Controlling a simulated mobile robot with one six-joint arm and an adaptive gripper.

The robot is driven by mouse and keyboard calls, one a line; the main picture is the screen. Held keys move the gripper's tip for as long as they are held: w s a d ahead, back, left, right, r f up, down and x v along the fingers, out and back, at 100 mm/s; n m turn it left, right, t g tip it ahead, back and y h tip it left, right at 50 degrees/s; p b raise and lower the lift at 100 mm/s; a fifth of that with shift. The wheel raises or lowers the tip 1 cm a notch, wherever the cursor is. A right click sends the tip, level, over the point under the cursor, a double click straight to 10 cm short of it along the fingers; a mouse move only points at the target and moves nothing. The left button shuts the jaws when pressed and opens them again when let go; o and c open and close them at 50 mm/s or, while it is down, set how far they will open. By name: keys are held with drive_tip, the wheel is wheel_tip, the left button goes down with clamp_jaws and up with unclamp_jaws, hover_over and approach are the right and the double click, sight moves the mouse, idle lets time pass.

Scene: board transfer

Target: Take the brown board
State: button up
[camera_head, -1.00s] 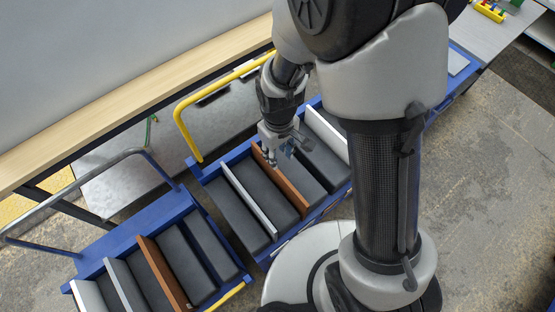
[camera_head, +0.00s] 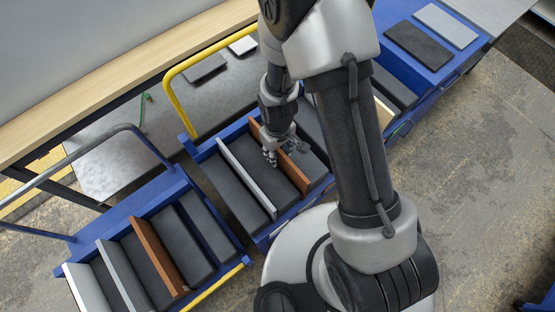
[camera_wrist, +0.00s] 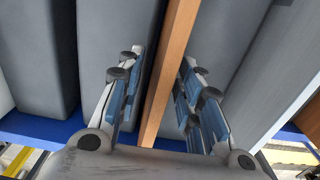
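A brown board (camera_head: 297,175) stands on edge between dark blocks in the middle blue cart (camera_head: 262,236). My gripper (camera_head: 284,154) is over this board, with a finger on each side of it. In the wrist view the brown board (camera_wrist: 168,78) runs between the two open fingers of my gripper (camera_wrist: 162,66), with visible gaps on both sides. The part of the board under my gripper is hidden in the head view. A second brown board (camera_head: 159,258) stands in the left cart (camera_head: 75,258).
A light grey board (camera_head: 246,178) stands left of the brown one in the middle cart. A yellow handle (camera_head: 176,105) rises at that cart's back. A grey board (camera_head: 124,276) and a white one (camera_head: 86,291) stand in the left cart. Flat panels (camera_head: 418,44) lie at upper right.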

drive_tip(key=shift+f, duration=0.9)
drive_tip(key=shift+r, duration=0.1)
clamp_jaws()
